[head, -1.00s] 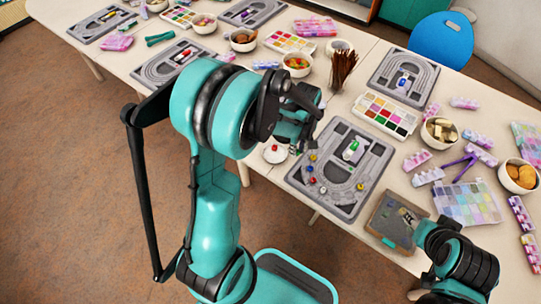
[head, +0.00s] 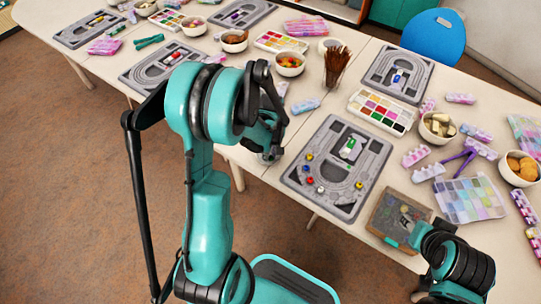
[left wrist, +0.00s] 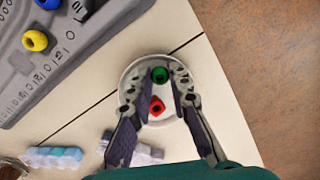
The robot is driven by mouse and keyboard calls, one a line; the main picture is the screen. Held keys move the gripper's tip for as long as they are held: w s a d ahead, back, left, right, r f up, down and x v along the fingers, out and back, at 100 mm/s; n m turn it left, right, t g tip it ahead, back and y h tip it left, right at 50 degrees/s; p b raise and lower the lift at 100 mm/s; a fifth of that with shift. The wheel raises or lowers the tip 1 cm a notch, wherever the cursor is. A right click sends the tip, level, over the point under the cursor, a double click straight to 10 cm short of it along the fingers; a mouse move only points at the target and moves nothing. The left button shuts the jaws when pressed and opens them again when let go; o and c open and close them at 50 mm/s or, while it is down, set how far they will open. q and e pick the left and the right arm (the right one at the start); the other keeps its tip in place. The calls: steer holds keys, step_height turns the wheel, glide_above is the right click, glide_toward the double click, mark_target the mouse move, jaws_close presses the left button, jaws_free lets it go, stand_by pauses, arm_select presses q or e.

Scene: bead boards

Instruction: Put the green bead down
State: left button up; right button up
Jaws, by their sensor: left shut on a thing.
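My left gripper (left wrist: 161,68) is over the small white dish (left wrist: 135,83) in the left wrist view. Its fingertips are shut on the green bead (left wrist: 160,75). A red bead (left wrist: 157,106) lies in the dish, between the fingers but nearer the wrist. I cannot tell whether the green bead touches the dish. In the head view my left gripper (head: 269,150) is at the table's front edge, left of the grey bead board (head: 325,133), and hides the dish and the green bead.
The grey board holds several loose beads, among them a yellow bead (left wrist: 35,41). A tool box (head: 400,217) lies right of the board. Pastel blocks (left wrist: 52,157) lie near the dish.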

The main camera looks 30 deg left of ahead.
arm_select(q)
steer(key=shift+f, duration=0.25)
steer(key=o, duration=0.7)
steer(key=shift+o, duration=0.2)
steer(key=shift+w+f, duration=0.1)
steer(key=shift+w, duration=0.05)
